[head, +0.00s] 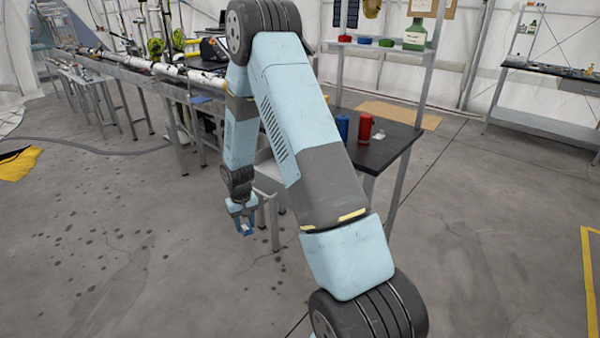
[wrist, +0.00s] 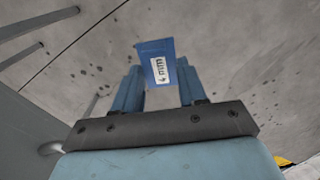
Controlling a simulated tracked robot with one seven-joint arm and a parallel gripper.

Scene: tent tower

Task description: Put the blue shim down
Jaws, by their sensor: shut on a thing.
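My gripper (head: 243,219) hangs at the end of my arm in the head view, in front of the table and above the concrete floor. In the wrist view my gripper (wrist: 158,88) is shut on the blue shim (wrist: 150,48). The shim is a thin blue piece with a white label reading "4 mm". It sticks out past the fingertips, with open floor behind it. In the head view the shim is too small to tell clearly from the blue fingers.
A dark-topped table (head: 385,150) stands right of my gripper, partly hidden by my arm. A red can (head: 365,127) and a blue can (head: 342,127) stand on it. A long bench (head: 130,75) with a white pole runs to the back left.

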